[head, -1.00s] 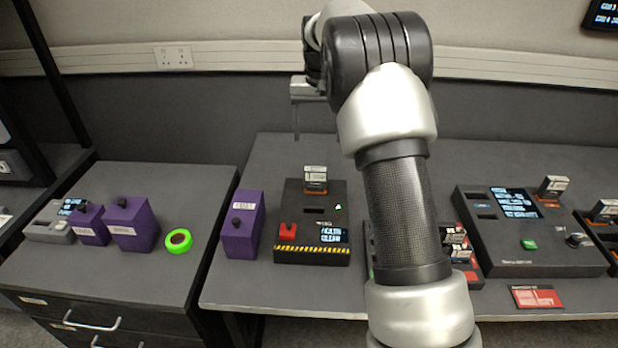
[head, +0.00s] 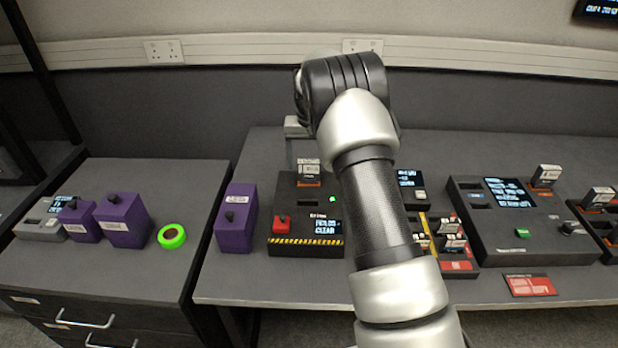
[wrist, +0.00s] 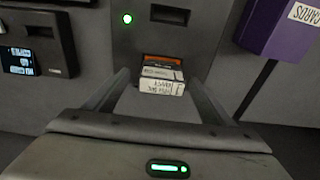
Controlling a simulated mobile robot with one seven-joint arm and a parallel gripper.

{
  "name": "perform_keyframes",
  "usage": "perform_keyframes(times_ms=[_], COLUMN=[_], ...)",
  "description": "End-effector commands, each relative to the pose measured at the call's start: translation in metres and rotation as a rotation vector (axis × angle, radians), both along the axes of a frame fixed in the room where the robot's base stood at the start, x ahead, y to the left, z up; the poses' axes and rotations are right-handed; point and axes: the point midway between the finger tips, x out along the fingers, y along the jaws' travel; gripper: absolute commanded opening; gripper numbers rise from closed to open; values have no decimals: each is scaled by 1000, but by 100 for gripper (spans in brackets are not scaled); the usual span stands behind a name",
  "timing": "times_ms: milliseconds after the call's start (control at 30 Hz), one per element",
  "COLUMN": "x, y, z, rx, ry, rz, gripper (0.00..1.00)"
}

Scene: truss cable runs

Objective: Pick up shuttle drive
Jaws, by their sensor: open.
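A small drive with a white label and an orange band (head: 309,172) stands in a slot at the back of a black unit with a yellow-black striped front edge (head: 270,242). The label is too small to read, so I cannot confirm it is the shuttle drive. In the wrist view the drive (wrist: 161,80) shows upside down. My gripper (wrist: 160,82) is open, with one finger on each side of the drive and a gap at both sides. In the head view my arm hides most of the gripper.
A purple box (head: 236,220) stands close left of the striped unit. Right of my arm are a rack of similar drives (head: 450,240) and a larger black console (head: 550,235) with another drive (head: 545,177). A green ring (head: 171,237) lies on the left cabinet.

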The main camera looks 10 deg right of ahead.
Motion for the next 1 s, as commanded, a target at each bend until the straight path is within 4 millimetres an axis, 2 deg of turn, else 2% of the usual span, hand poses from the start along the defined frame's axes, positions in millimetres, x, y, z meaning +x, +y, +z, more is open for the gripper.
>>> perform_keyframes(times_ms=[300,567,667,900,1000], x=[7,9,9,9,9], y=[1,0,0,0,0], z=[-43,-48,-48,-48,-47], rx=[1,0,0,0,0], ry=[3,0,0,1,-1], rz=[0,0,0,0,0], gripper=[77,77,63,23,18])
